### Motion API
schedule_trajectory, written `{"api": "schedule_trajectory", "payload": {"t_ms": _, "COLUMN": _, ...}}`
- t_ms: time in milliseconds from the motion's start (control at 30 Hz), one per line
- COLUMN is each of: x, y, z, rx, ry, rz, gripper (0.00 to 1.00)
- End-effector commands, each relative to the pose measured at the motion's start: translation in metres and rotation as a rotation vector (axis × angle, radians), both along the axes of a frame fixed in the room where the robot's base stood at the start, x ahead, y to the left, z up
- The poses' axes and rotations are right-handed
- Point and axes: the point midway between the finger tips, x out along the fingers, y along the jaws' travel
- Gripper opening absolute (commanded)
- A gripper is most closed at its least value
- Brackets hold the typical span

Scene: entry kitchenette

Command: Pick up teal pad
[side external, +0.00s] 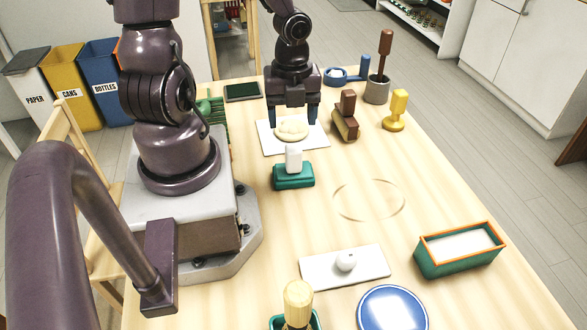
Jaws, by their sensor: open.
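What looks like the teal pad (293,177) rests on the table left of its middle, with an upright white block-shaped handle (294,158) on top. My gripper (292,122) points down behind it, with its fingers apart. The gripper is over a pale round dough-like piece (291,131) on a white board (265,139). The fingers straddle that piece in this view; I cannot tell whether they touch it. Nothing is seen lifted in the gripper.
A brown block tool (345,122), a yellow stamp-like tool (396,112) and a grey pot (377,90) stand at back right. A green orange-rimmed box (458,252), a blue-rimmed plate (392,309) and a white board (318,270) with a white knob are in front. The table's middle is clear.

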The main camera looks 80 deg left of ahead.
Motion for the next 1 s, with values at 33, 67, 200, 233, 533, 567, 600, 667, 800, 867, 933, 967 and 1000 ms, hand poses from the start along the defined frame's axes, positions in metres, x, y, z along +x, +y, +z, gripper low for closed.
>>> {"api": "schedule_trajectory", "payload": {"t_ms": 33, "x": -0.001, "y": -0.002, "z": -0.007, "rx": -0.010, "ry": 0.002, "rz": -0.001, "gripper": 0.66}}
{"api": "schedule_trajectory", "payload": {"t_ms": 67, "x": 0.000, "y": -0.003, "z": -0.011, "rx": -0.012, "ry": -0.001, "rz": -0.002, "gripper": 0.66}}
{"api": "schedule_trajectory", "payload": {"t_ms": 200, "x": 0.000, "y": 0.000, "z": -0.022, "rx": -0.006, "ry": 0.004, "rz": 0.000, "gripper": 0.66}}
{"api": "schedule_trajectory", "payload": {"t_ms": 233, "x": 0.000, "y": 0.000, "z": -0.025, "rx": -0.006, "ry": 0.003, "rz": 0.001, "gripper": 0.66}}
{"api": "schedule_trajectory", "payload": {"t_ms": 533, "x": 0.001, "y": 0.000, "z": -0.049, "rx": -0.005, "ry": 0.000, "rz": 0.001, "gripper": 0.66}}
{"api": "schedule_trajectory", "payload": {"t_ms": 567, "x": 0.001, "y": 0.000, "z": -0.051, "rx": -0.004, "ry": -0.001, "rz": 0.001, "gripper": 0.66}}
{"api": "schedule_trajectory", "payload": {"t_ms": 600, "x": 0.001, "y": 0.000, "z": -0.053, "rx": -0.005, "ry": -0.001, "rz": 0.001, "gripper": 0.66}}
{"api": "schedule_trajectory", "payload": {"t_ms": 667, "x": 0.001, "y": -0.001, "z": -0.056, "rx": -0.004, "ry": -0.002, "rz": 0.002, "gripper": 0.66}}
{"api": "schedule_trajectory", "payload": {"t_ms": 800, "x": 0.001, "y": -0.001, "z": -0.060, "rx": -0.005, "ry": -0.002, "rz": 0.002, "gripper": 0.66}}
{"api": "schedule_trajectory", "payload": {"t_ms": 867, "x": 0.001, "y": -0.001, "z": -0.061, "rx": -0.005, "ry": -0.003, "rz": 0.002, "gripper": 0.66}}
{"api": "schedule_trajectory", "payload": {"t_ms": 933, "x": 0.002, "y": 0.000, "z": -0.065, "rx": -0.005, "ry": -0.003, "rz": 0.001, "gripper": 0.66}}
{"api": "schedule_trajectory", "payload": {"t_ms": 967, "x": 0.002, "y": 0.000, "z": -0.067, "rx": -0.005, "ry": -0.002, "rz": 0.000, "gripper": 0.66}}
{"api": "schedule_trajectory", "payload": {"t_ms": 1000, "x": 0.002, "y": 0.001, "z": -0.071, "rx": -0.005, "ry": -0.001, "rz": -0.001, "gripper": 0.66}}
